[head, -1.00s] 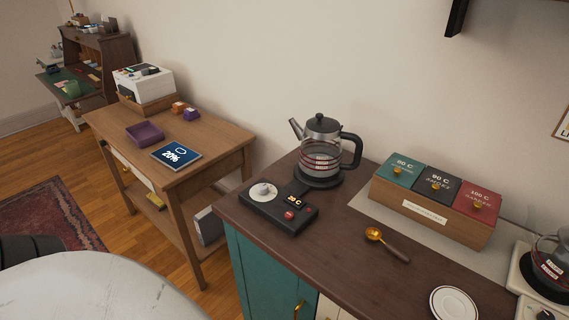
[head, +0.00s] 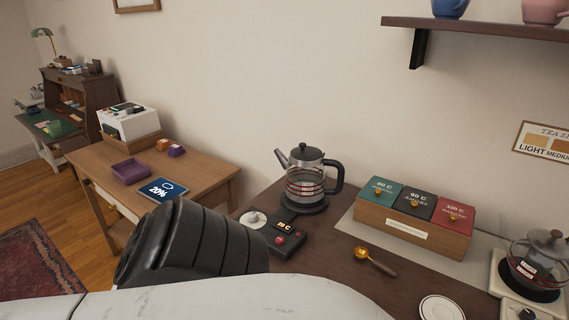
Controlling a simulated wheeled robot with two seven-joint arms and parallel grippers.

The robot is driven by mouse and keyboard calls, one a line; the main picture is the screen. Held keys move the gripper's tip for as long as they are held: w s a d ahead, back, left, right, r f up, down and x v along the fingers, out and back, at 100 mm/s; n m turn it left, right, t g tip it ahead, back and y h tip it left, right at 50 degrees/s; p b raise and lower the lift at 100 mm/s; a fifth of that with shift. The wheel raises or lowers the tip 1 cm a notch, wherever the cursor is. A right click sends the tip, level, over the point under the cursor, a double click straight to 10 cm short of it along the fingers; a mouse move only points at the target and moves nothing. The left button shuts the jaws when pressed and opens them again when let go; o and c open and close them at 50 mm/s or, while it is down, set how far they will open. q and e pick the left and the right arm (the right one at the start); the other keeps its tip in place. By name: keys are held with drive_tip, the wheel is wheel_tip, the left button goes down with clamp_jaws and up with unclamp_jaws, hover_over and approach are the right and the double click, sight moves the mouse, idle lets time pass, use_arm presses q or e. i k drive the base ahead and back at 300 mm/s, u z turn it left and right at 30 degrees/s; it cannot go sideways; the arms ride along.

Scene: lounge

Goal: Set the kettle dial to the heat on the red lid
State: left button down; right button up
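The glass and metal kettle (head: 305,186) stands upright on its round dark base on the dark wood counter. Its black control box (head: 287,240) lies in front of it, partly hidden by my arm. The red lid (head: 452,217), rightmost on the wooden tea box, reads 100 C. Neither gripper is in view; a black ribbed link of mine covers the box's front left.
The tea box (head: 400,232) also has a teal lid (head: 380,190) and a black lid (head: 415,203). A brass scoop (head: 362,254) and a white saucer (head: 441,309) lie in front. A second glass pot (head: 538,262) stands far right. A shelf (head: 480,28) overhangs the right.

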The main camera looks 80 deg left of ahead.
sight(252, 216)
drive_tip(key=k, duration=0.9)
drive_tip(key=u, duration=0.55)
